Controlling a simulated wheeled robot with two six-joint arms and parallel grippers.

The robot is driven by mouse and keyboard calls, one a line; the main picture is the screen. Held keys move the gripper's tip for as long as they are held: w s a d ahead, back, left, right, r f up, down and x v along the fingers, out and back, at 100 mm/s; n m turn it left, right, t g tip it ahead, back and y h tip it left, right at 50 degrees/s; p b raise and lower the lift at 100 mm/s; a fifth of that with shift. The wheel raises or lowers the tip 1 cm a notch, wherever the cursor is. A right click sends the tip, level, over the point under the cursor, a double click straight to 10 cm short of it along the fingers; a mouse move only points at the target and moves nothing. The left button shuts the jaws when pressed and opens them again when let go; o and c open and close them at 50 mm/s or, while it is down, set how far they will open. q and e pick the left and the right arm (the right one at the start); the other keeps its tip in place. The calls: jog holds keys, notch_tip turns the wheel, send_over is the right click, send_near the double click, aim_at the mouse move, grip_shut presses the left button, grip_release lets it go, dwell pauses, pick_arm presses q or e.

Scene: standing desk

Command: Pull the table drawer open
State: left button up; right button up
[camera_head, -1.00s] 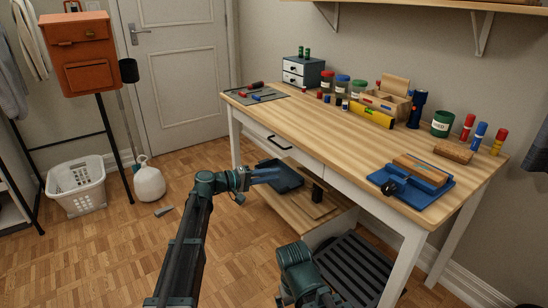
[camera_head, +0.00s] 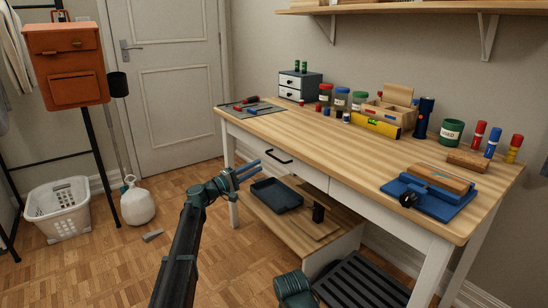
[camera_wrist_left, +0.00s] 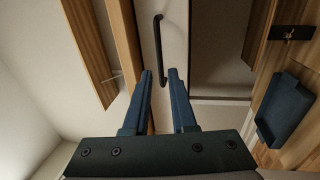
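The wooden-topped table (camera_head: 300,133) has a white drawer front (camera_head: 255,143) with a black bar handle (camera_head: 278,157). The drawer looks shut, flush with the frame. My left gripper (camera_head: 252,172) is in front of the drawer, a little left of and below the handle in the head view. Its two blue fingers are apart with nothing between them. In the left wrist view the handle (camera_wrist_left: 160,48) lies ahead of the open fingertips (camera_wrist_left: 160,73); whether they touch it I cannot tell. My right gripper is outside the frames; only part of that arm shows.
Below the tabletop is a wooden shelf (camera_head: 255,208) with a dark blue tray (camera_head: 276,195) and a small black object (camera_head: 318,212). A blue vise-like tool (camera_head: 430,198) sits at the table's right. A white jug (camera_head: 137,203) and laundry basket (camera_head: 58,209) stand on the floor at left.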

aim_at(274, 157)
pick_arm(q)
jog(key=p+x, duration=0.1)
jog(key=x, duration=0.8)
jog(key=shift+a, duration=0.1)
grip_shut()
dwell(1.2)
